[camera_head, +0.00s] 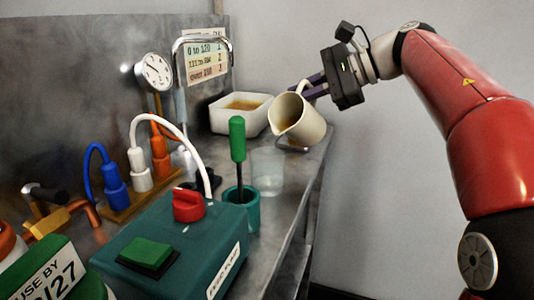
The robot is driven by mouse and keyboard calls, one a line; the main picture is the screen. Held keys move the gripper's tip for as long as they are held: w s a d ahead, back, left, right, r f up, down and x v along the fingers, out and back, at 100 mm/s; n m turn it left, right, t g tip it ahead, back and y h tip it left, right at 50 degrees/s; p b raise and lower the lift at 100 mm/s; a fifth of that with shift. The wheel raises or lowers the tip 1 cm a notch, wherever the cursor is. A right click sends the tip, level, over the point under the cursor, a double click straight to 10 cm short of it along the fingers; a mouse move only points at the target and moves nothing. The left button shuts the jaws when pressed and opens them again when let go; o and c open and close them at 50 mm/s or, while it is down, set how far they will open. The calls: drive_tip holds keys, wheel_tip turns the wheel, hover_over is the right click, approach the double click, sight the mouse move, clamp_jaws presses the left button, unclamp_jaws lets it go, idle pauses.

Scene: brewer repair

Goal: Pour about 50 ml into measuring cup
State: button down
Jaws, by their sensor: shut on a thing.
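My gripper (318,84) is shut on a cream pitcher (306,126) at the right end of the counter. The pitcher is tilted, its mouth facing left and toward the camera, with brown liquid visible inside. A clear cup (267,172), which looks like the measuring cup, stands on the counter below and left of the pitcher's lip. Part of it is hidden behind the teal holder. I cannot make out markings or a liquid level in it. No stream from the pitcher can be made out.
A white tub (222,120) of brown liquid stands behind the pitcher. A teal holder (250,212) with a green-handled tool (238,140) stands before the cup. A teal switch box (170,262), plugs (116,188), a gauge (154,72) and a tap (180,48) crowd the left. The counter's edge runs along the right.

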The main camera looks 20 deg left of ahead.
drive_tip(key=shift+s+a+r+n+t+h, duration=0.15)
drive_tip(key=shift+s+r+n+t+h, duration=0.15)
drive_tip(key=shift+r, duration=0.25)
drive_tip(key=shift+s+a+r+n+t+h, duration=0.15)
drive_tip(key=shift+s+r+n+t+h, duration=0.05)
drive_tip(key=shift+s+r+n+t, duration=0.25)
idle(2.8)
drive_tip(key=w+f+m, duration=0.1)
drive_tip(key=f+g+y, duration=0.1)
drive_tip(key=f, duration=0.1)
drive_tip(key=w+d+f+m+g+b, duration=0.1)
drive_tip(key=f, duration=0.1)
drive_tip(key=shift+w+d+m+g+y, duration=0.1)
drive_tip(key=shift+w+m+g+y, duration=0.15)
drive_tip(key=shift+w+m+y, duration=0.15)
drive_tip(key=shift+s, duration=0.15)
drive_tip(key=shift+w+f+m+g+y+b, duration=0.25)
drive_tip(key=shift+f+m+g+y+b, duration=0.1)
drive_tip(key=shift+f, duration=0.3)
drive_tip(key=shift+w+d+r+p, duration=0.1)
drive_tip(key=shift+w+d+p, duration=0.1)
drive_tip(key=shift+w+p, duration=0.15)
idle(0.5)
